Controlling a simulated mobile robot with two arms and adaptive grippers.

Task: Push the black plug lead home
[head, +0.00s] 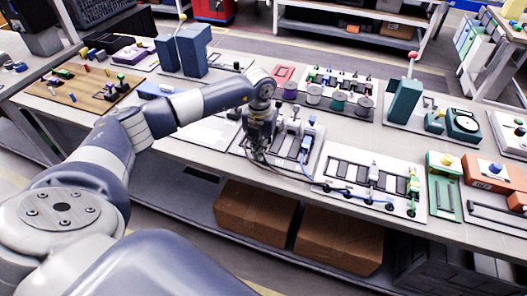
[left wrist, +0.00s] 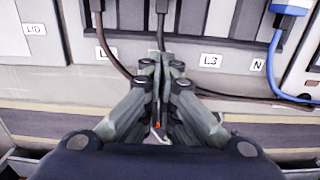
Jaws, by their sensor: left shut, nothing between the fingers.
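The black lead (left wrist: 161,30) runs up from between my left fingertips in the left wrist view, in front of the pale panel. Its plug end is not clearly visible. My left gripper (left wrist: 162,75) is shut with nothing between its fingers, right at the black lead. Whether the fingers touch the lead I cannot tell. In the head view my left gripper (head: 255,150) is low over the left part of the connector panel (head: 316,165) and hides part of it. The labels L3 (left wrist: 210,60) and N (left wrist: 258,65) show; another label is partly covered.
A brown lead (left wrist: 104,45) hangs just left of the black one. A blue lead (left wrist: 273,55) with a blue plug (left wrist: 291,6) is at the right. A slotted board (head: 390,168) lies right of the panel. Several spools stand behind it, including a green one (head: 338,102).

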